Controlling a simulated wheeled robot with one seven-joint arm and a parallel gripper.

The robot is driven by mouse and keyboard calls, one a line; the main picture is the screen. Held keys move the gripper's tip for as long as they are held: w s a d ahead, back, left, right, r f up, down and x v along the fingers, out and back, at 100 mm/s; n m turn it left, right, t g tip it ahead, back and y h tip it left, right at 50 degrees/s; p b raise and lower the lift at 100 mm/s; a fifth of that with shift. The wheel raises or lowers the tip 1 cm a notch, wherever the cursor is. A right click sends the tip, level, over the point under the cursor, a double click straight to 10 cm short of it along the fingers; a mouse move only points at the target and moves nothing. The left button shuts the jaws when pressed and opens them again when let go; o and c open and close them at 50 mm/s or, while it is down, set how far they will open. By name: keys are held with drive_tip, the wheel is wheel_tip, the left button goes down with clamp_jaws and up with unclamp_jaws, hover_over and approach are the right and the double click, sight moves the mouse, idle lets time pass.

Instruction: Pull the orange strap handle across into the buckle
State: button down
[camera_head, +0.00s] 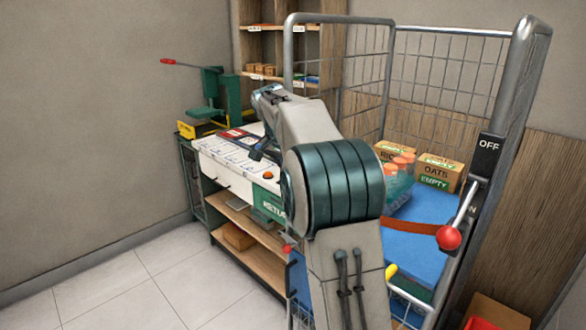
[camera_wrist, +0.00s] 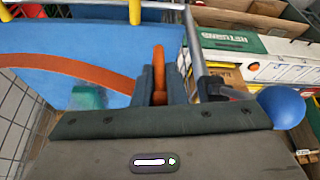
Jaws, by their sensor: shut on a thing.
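In the wrist view my gripper (camera_wrist: 159,78) is shut on the orange strap handle (camera_wrist: 158,56), which stands up between its two grey-blue fingers. The orange-brown strap (camera_wrist: 85,72) curves across a blue surface from the left towards the gripper. In the head view the strap (camera_head: 412,227) crosses the blue load on the right and passes behind my arm. My arm hides the gripper and the handle there. I cannot make out the buckle for certain in either view.
A wire-sided trolley (camera_head: 388,80) holds the blue load (camera_head: 420,250), bottles and an oats box (camera_head: 440,172). A red-knobbed lever (camera_head: 449,238) stands at its right. A workbench (camera_head: 225,165) is behind my arm. A blue ball knob (camera_wrist: 282,106) is right of the gripper.

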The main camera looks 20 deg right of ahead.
drive_tip(key=c, duration=1.5)
unclamp_jaws()
